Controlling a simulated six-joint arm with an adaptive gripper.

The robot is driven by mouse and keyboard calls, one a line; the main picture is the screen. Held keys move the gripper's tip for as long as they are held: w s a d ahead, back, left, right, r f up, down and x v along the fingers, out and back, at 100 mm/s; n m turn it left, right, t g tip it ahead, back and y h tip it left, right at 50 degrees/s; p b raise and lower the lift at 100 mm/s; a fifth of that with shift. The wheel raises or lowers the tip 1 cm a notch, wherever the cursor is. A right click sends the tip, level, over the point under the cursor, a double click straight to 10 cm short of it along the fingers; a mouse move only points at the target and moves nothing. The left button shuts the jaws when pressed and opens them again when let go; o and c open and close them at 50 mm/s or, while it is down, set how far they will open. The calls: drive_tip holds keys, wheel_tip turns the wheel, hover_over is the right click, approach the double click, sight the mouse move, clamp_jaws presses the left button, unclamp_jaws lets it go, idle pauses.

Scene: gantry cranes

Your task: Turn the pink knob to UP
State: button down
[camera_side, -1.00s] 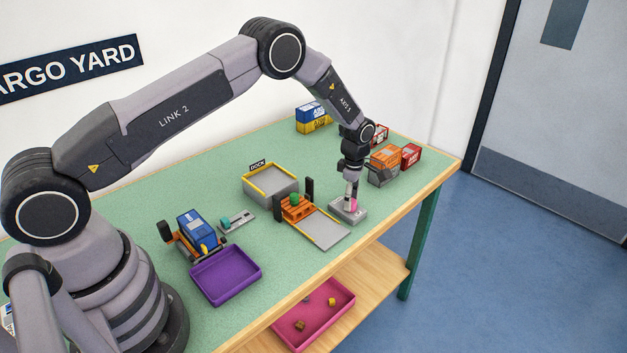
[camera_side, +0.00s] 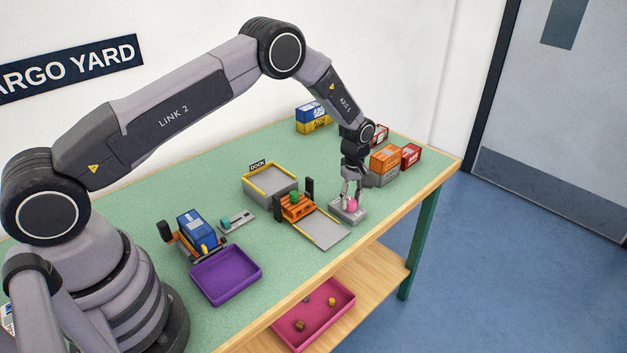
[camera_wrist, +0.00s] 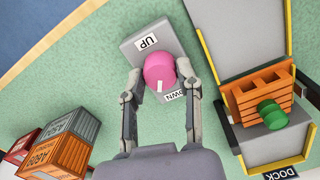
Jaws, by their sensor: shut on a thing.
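The pink knob (camera_side: 352,205) sits on a small grey control box (camera_side: 338,216) near the table's front edge. In the wrist view the knob (camera_wrist: 160,68) lies between the two fingers of my gripper (camera_wrist: 161,74), which is shut on it. The UP label (camera_wrist: 147,43) is at the box's upper end in that view. The DOWN label (camera_wrist: 175,95) is at the other end, partly hidden by the knob and a finger. A white mark (camera_wrist: 160,86) on the knob is on its lower side in the wrist view, away from UP.
An orange pallet (camera_side: 296,208) with a green piece on top stands between dark posts left of the box, beside a grey ramp (camera_side: 320,231). Stacked containers (camera_side: 386,160) stand close behind my gripper. The DOCK tray (camera_side: 270,182) and a purple tray (camera_side: 226,276) are farther left.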

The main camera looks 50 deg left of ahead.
drive_tip(key=m, duration=1.4)
drive_tip(key=shift+m, duration=0.3)
drive_tip(key=m, duration=0.3)
drive_tip(key=shift+m, duration=0.3)
drive_tip(key=m, duration=0.3)
drive_tip(key=shift+m, duration=0.4)
drive_tip(key=m, duration=0.4)
drive_tip(key=shift+a, duration=0.1)
drive_tip(key=shift+m, duration=1.7)
